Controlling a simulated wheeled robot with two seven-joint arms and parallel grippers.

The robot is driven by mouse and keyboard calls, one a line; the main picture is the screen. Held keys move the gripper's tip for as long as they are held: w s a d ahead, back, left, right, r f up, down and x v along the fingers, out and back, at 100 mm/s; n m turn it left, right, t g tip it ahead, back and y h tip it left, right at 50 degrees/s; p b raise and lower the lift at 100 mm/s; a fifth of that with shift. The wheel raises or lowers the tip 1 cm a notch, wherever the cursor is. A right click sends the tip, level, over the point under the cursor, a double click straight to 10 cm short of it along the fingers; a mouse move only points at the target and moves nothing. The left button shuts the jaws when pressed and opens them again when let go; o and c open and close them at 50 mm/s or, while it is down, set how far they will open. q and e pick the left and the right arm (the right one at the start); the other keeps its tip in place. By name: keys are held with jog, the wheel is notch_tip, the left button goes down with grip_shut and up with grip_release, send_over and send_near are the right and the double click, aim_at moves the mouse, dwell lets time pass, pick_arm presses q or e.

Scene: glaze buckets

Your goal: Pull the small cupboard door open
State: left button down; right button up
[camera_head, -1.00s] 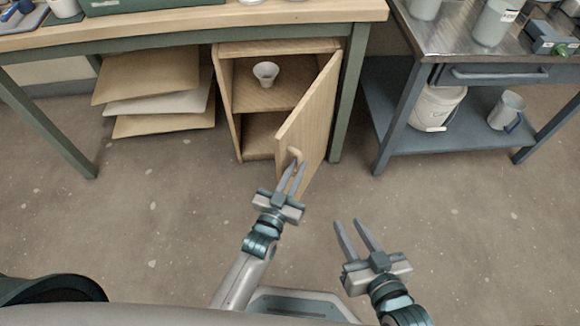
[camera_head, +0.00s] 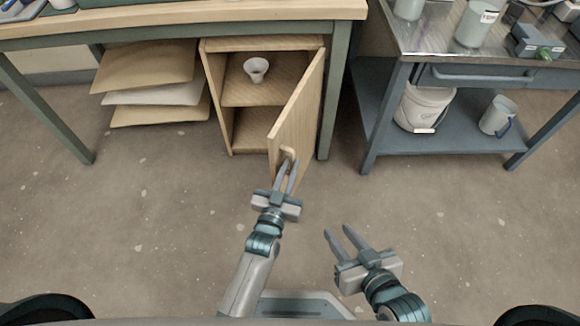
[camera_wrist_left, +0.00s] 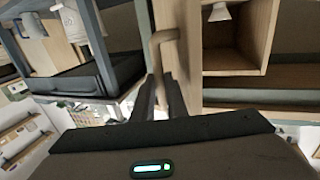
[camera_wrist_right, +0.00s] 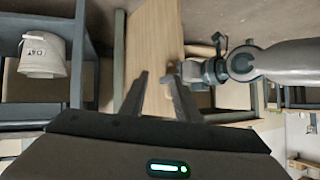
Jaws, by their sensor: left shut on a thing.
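The small wooden cupboard (camera_head: 216,98) stands under the wooden-topped table. Its door (camera_head: 299,113) is hinged on the right and stands wide open, swung out toward me. My left gripper (camera_head: 287,174) is shut on the door's wooden handle (camera_head: 289,153); the handle also shows between its fingers in the left wrist view (camera_wrist_left: 163,38). A white funnel-like cup (camera_head: 256,68) stands on the cupboard's inner shelf. My right gripper (camera_head: 340,238) is open and empty over the floor, right of the door; in its wrist view the door's face (camera_wrist_right: 155,45) rises beyond its fingers.
Stacked boards (camera_head: 155,90) lie left of the cupboard under the table (camera_head: 180,22). A metal-topped bench (camera_head: 440,38) stands to the right, with a white bucket (camera_head: 422,108) and a grey jug (camera_head: 497,117) on its lower shelf. The floor in front is clear.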

pick_arm(q)
jog(key=c, duration=1.8)
grip_release()
jog(key=shift+w+r, duration=0.2)
jog(key=shift+r, duration=0.05)
jog(key=shift+o, duration=0.2)
jog(key=shift+f, duration=0.15)
jog(key=shift+s, duration=0.2)
